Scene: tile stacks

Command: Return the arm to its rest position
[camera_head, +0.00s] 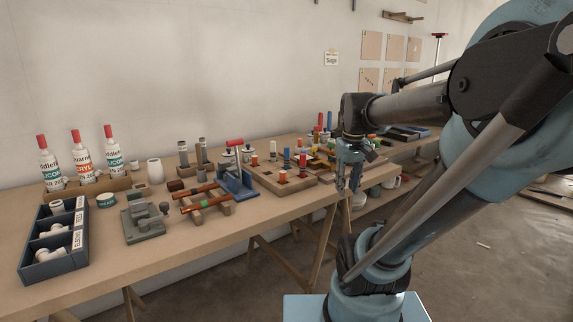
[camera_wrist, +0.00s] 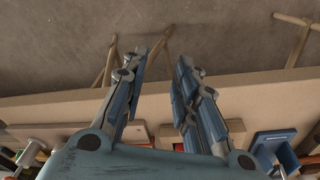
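My gripper (camera_head: 348,183) hangs at the front edge of the workbench (camera_head: 200,240), with its fingers pointing down, in the head view. My arm reaches in from the right side of the picture. In the wrist view my gripper (camera_wrist: 162,68) has its two blue-grey fingers spread apart, with nothing between them. Behind them show the bench edge (camera_wrist: 60,108) and the floor.
A dark tray of white fittings (camera_head: 54,240), red-capped tubes (camera_head: 80,160), a grey fixture (camera_head: 142,222), a blue fixture (camera_head: 237,184) and a peg board (camera_head: 285,182) stand on the bench. Wooden trestle legs (camera_head: 325,240) stand below. Open floor (camera_head: 480,240) lies right.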

